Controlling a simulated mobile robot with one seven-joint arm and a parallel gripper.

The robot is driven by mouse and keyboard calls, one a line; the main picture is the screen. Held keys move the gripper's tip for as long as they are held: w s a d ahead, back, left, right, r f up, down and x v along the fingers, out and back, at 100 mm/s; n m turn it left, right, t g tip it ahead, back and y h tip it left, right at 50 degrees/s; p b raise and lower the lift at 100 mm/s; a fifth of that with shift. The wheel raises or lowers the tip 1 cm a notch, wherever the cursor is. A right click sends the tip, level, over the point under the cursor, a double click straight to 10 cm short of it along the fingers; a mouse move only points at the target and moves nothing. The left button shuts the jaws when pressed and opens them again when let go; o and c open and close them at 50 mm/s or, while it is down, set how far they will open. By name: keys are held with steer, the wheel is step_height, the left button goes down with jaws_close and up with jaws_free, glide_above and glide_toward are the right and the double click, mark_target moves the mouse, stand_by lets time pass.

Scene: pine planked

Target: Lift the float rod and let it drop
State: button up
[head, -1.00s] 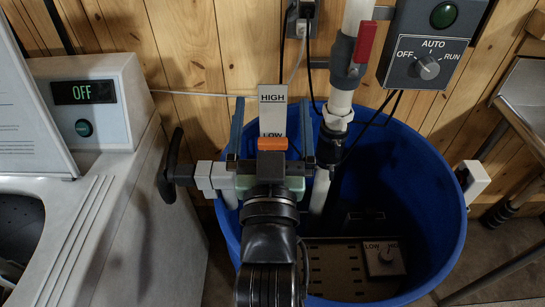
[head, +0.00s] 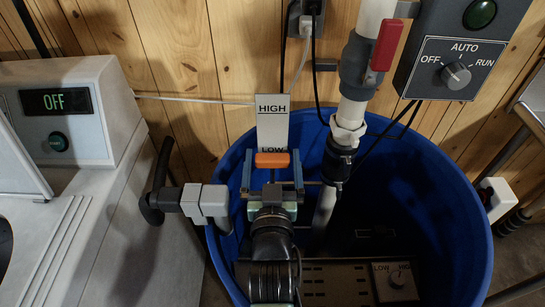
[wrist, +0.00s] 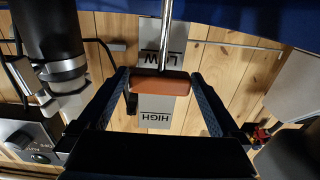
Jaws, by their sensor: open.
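The float rod shows in the wrist view as a thin metal rod (wrist: 166,36) with an orange tab (wrist: 160,82) on its end. The orange tab also shows in the head view (head: 272,159), in front of the HIGH/LOW plate (head: 272,118), near the LOW mark. My gripper (head: 272,172) is open. In the wrist view its two blue-grey fingers (wrist: 160,76) stand on either side of the tab, with a gap on both sides. In the head view the rod below the tab is mostly hidden by my gripper.
A blue tub (head: 440,165) stands below, with a LOW/HIGH control box (head: 395,281) inside. A vertical pipe with a red valve lever (head: 387,45) is close on the right. An OFF/AUTO/RUN switch box (head: 455,65) hangs on the wall. A machine reading OFF (head: 55,105) stands left.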

steer(key=shift+w, duration=0.2)
steer(key=shift+c, duration=0.2)
jaws_close()
steer(key=shift+r, duration=0.15)
